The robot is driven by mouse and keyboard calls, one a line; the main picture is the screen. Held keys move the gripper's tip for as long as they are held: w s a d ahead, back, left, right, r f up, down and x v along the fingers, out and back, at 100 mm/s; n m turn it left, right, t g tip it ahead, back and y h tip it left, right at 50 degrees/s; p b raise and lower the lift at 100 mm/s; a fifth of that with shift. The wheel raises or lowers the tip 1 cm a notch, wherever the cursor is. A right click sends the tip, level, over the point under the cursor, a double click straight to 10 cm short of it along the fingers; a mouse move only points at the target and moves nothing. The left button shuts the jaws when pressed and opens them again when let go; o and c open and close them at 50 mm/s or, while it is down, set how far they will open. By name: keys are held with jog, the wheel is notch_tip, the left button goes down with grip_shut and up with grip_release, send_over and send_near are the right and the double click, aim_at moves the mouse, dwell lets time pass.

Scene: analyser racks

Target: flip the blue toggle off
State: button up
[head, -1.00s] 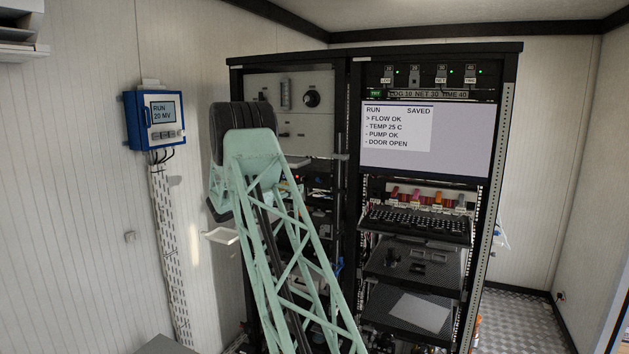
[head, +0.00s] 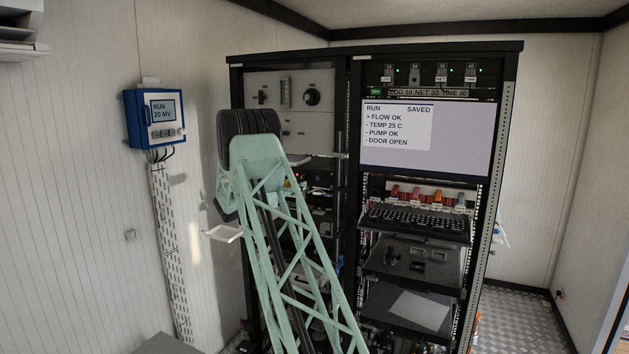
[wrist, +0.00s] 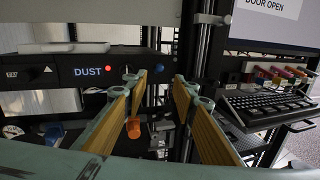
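In the wrist view a black panel marked DUST (wrist: 88,71) carries a lit red lamp (wrist: 108,68). A small toggle (wrist: 128,74) sits just right of the lamp, partly behind my left fingertip; it is too small to tell its position. My gripper (wrist: 168,80) has two fingers with yellow pads, standing apart with nothing visible between their tips. The tips are just right of the toggle in the picture; the distance in depth is unclear. In the head view my arm hides the gripper and most of this panel.
A rack post (wrist: 190,50) stands right behind the fingertips. An orange knob-like part (wrist: 133,127) shows low between the fingers. A keyboard shelf (wrist: 262,103) juts out at the right. A blue wall box (head: 153,118) hangs left of the racks.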

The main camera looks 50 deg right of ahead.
aim_at(319, 179)
jog(key=d+p, duration=0.1)
jog(key=d, duration=0.3)
jog(key=d+p, duration=0.1)
jog(key=d, duration=0.7)
jog(key=shift+s+p, duration=0.3)
jog(key=shift+p, duration=0.1)
jog(key=shift+c, duration=0.9)
jog(key=c, duration=0.7)
